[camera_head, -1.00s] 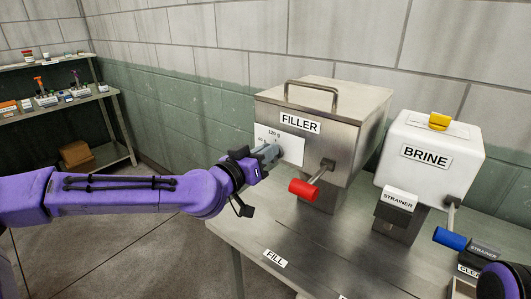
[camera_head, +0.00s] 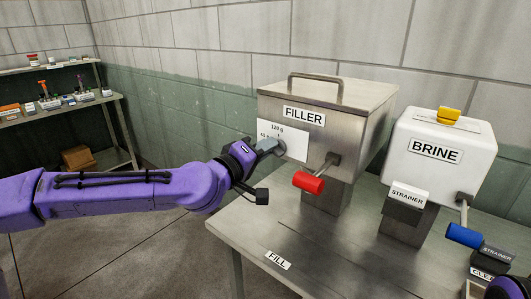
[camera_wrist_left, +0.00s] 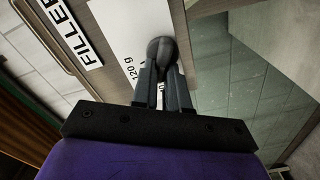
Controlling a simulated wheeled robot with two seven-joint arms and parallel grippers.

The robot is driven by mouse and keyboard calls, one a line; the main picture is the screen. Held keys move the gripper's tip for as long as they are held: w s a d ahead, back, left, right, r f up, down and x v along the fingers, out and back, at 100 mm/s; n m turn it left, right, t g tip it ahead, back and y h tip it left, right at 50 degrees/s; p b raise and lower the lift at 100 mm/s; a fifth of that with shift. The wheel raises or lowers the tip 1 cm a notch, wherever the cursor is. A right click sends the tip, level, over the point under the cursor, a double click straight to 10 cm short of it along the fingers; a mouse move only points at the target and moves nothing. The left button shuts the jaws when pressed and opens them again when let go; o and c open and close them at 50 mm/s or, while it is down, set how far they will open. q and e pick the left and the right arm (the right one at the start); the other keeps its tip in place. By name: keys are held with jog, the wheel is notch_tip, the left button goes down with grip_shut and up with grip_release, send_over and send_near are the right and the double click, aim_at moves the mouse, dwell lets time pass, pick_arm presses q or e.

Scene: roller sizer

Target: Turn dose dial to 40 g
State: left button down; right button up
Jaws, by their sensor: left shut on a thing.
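The filler (camera_head: 345,125) is a steel box with a top handle and a white dial plate (camera_head: 294,144) on its front. The plate shows "120 g" and a partly covered mark at its left. The dose dial is a dark round knob (camera_wrist_left: 161,47) in the left wrist view. My left gripper (camera_head: 274,148) is shut on the knob, its fingers on both sides of it; it also shows in the left wrist view (camera_wrist_left: 164,78). The fingers hide much of the dial and its pointer. My right arm shows only as a purple piece at the lower right corner; its gripper is out of view.
A red-handled lever (camera_head: 308,182) sticks out just right of the dial. The white brine unit (camera_head: 440,145) with a yellow knob and a blue-handled lever (camera_head: 464,235) stands at right. Strainer blocks (camera_head: 409,195) stand near it. The steel table (camera_head: 310,250) is clear in front of the filler.

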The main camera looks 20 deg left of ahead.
pick_arm(q)
jog(key=shift+f+n+b, duration=0.15)
jog(key=shift+n+b, duration=0.2)
jog(key=shift+n, duration=0.45)
jog(key=c, duration=1.1)
grip_release()
jog(key=shift+c, duration=0.2)
jog(key=p+v, duration=0.1)
jog(key=v, duration=0.9)
jog(key=shift+s, duration=0.2)
jog(key=shift+a+n, duration=0.15)
jog(key=shift+n, duration=0.15)
